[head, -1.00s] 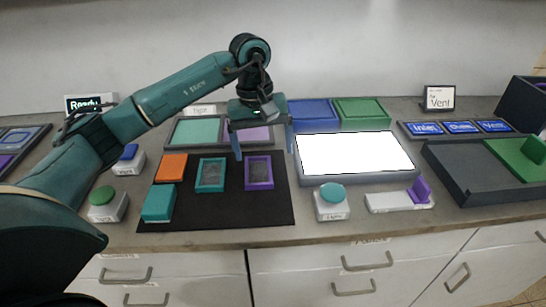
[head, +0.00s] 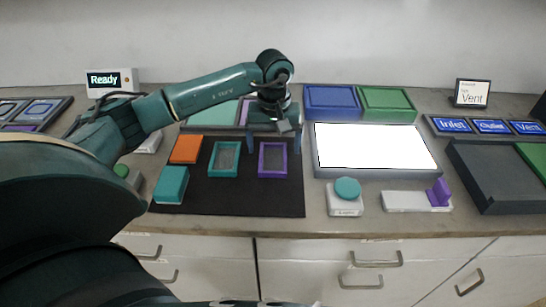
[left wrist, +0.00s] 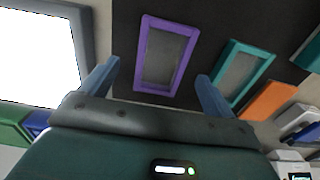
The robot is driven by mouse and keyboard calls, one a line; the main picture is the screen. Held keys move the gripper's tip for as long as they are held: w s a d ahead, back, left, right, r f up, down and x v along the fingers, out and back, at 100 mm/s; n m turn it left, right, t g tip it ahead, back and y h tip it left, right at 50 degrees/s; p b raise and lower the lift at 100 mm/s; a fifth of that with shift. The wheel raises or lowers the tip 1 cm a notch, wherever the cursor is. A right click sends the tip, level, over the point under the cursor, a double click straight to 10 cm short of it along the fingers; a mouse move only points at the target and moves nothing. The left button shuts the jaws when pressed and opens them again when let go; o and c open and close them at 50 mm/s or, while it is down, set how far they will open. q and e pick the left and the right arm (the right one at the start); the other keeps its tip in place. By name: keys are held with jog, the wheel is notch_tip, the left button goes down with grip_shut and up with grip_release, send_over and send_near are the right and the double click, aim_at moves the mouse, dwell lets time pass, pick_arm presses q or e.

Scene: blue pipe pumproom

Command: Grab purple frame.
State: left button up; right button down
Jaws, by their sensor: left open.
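The purple frame (head: 260,160) lies flat on the black mat (head: 240,198), to the right of a teal frame (head: 211,160). It is a rectangular rim around a grey mesh-like centre. My left gripper (head: 274,141) is open above the far end of the purple frame, with its fingers pointing down and nothing between them. In the left wrist view the purple frame (left wrist: 144,55) appears ahead of and between the two open fingers (left wrist: 158,82), apart from them. My right gripper is not in view.
An orange block (head: 186,149) and a teal block (head: 171,185) lie on the mat's left side. A bright white panel (head: 375,148) is to the right. A white box with a teal button (head: 347,188) stands near the mat's right edge. Blue (head: 332,101) and green (head: 388,103) trays are behind.

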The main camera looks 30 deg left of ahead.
aim_at(273, 156)
pick_arm(q)
notch_tip(273, 156, down, 3)
jog(key=shift+a+f, duration=0.1)
jog(key=shift+f, duration=0.1)
jog(key=c, duration=1.1)
